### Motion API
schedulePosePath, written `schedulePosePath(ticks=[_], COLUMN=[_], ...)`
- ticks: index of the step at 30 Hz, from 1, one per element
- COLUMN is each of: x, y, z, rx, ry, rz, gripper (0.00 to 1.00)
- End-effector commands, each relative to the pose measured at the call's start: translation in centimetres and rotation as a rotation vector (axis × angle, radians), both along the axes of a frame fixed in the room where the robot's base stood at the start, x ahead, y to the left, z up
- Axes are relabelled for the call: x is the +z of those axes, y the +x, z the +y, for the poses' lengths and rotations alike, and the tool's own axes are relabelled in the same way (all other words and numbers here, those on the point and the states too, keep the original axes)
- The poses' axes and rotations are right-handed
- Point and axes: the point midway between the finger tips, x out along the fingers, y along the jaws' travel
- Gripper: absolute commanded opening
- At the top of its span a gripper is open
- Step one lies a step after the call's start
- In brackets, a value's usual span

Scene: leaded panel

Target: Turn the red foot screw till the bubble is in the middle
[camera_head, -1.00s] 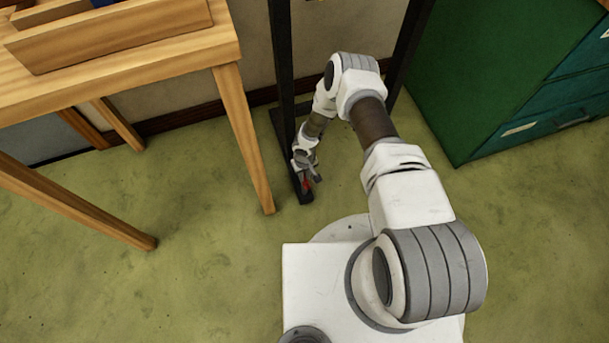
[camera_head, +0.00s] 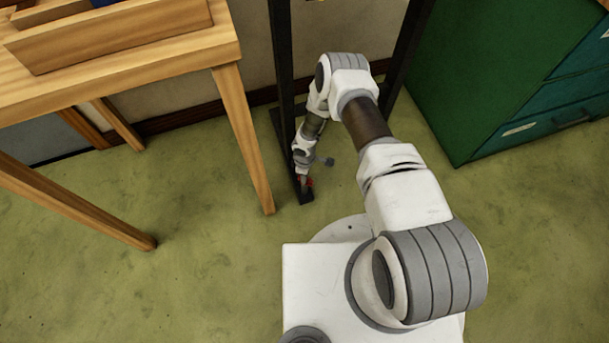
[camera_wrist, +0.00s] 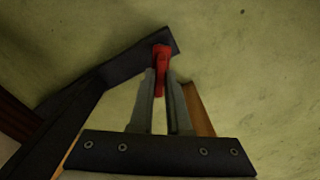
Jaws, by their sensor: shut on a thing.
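The red foot screw (camera_wrist: 161,58) sits at the end of the black foot bar (camera_wrist: 125,68) in the wrist view. My gripper (camera_wrist: 162,80) is shut on the screw, with one finger on each side of it. In the head view a bit of the red screw (camera_head: 309,182) shows beside my gripper (camera_head: 302,180), low at the front end of the black frame's foot (camera_head: 305,197). The bubble does not show in either view.
A wooden table (camera_head: 150,65) with a leg (camera_head: 243,140) stands close on the left. A green cabinet (camera_head: 480,80) stands on the right. The black frame's uprights (camera_head: 283,60) rise near my arm. The green floor is clear in front.

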Motion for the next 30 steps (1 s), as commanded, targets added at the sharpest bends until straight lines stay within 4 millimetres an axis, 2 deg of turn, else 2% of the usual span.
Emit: schedulePosePath(ticks=[18,30], x=[-0.01,-0.03], y=[0.01,0.02], z=[-0.09,-0.13], rx=[0.548,0.731], ry=[-0.001,-0.002], rz=[0.0,0.0], gripper=[0.0,0.0])
